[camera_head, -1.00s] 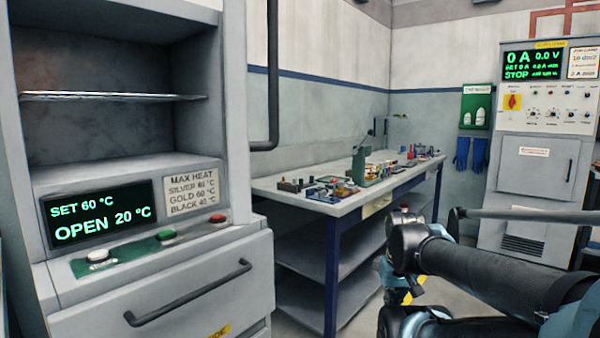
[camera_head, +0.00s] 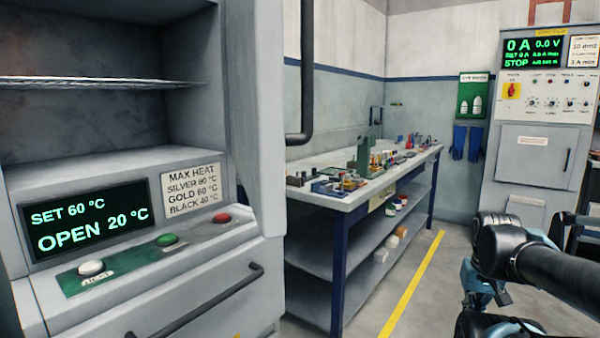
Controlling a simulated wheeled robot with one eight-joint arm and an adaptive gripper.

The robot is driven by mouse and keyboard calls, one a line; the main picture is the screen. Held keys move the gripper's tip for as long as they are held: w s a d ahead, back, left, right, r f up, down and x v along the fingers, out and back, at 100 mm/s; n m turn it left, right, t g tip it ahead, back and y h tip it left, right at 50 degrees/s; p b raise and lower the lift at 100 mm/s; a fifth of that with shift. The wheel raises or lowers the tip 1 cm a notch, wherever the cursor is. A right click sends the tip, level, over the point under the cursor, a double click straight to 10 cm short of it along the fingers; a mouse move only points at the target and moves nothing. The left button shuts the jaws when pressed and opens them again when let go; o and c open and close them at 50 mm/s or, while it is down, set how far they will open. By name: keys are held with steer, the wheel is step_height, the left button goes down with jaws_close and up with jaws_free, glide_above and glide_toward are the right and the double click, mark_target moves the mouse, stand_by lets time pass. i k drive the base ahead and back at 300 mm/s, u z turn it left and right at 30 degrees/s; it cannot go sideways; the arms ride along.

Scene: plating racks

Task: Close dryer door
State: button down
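The dryer (camera_head: 235,195) fills the left of the head view. Its upper chamber stands open, with a grey back wall and a metal shelf (camera_head: 100,82) across it. The display (camera_head: 85,217) reads "SET 60 °C" and "OPEN 20 °C". Below it are a white button (camera_head: 91,267), a green button (camera_head: 167,240) and a red button (camera_head: 221,218). A pale front panel (camera_head: 215,268) with a dark bar handle (camera_head: 200,302) sits lower down. I cannot tell whether this panel is the door. My arm shows at the lower right, apart from the dryer; my gripper is not visible.
A blue-legged workbench (camera_head: 335,203) with several small items stands right of the dryer. A control cabinet (camera_head: 530,160) stands at the back right. Open floor with a yellow line (camera_head: 410,290) lies between bench and arm. A dark pipe (camera_head: 307,75) runs down the wall.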

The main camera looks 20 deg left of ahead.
mark_target(254, 29)
steer(key=u, duration=0.05)
steer(key=k, duration=1.1)
steer(key=u, duration=0.95)
